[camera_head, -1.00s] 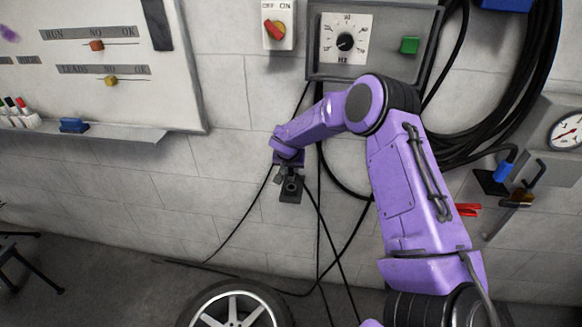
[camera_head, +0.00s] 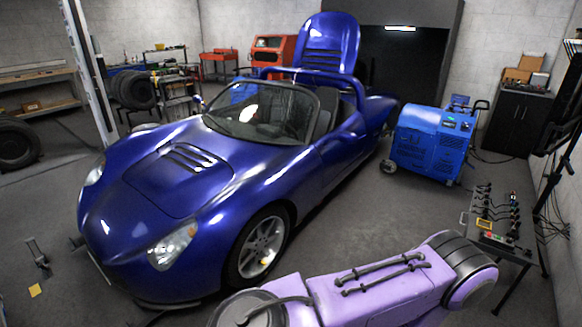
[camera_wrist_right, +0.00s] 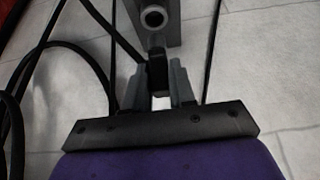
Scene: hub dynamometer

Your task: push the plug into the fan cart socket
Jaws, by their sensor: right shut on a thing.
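My right gripper (camera_wrist_right: 158,88) shows in the right wrist view. Its two grey fingers are shut on a black plug (camera_wrist_right: 157,68). Just beyond the plug is a grey part with a round, ring-shaped opening (camera_wrist_right: 154,18); I cannot tell whether the plug touches it. In the head view, a blue wheeled cart (camera_head: 432,143), likely the fan cart, stands behind and to the right of the car. I cannot make out its socket. My purple arm crosses the bottom of the head view, with its gripper out of frame. My left gripper is not in view.
A blue sports car (camera_head: 190,190) fills the left and middle. A small bench with levers (camera_head: 495,230) stands at the right, and a dark cabinet (camera_head: 518,120) behind it. Black cables (camera_wrist_right: 50,70) hang left of my right gripper. Grey floor (camera_head: 370,225) is open between car and bench.

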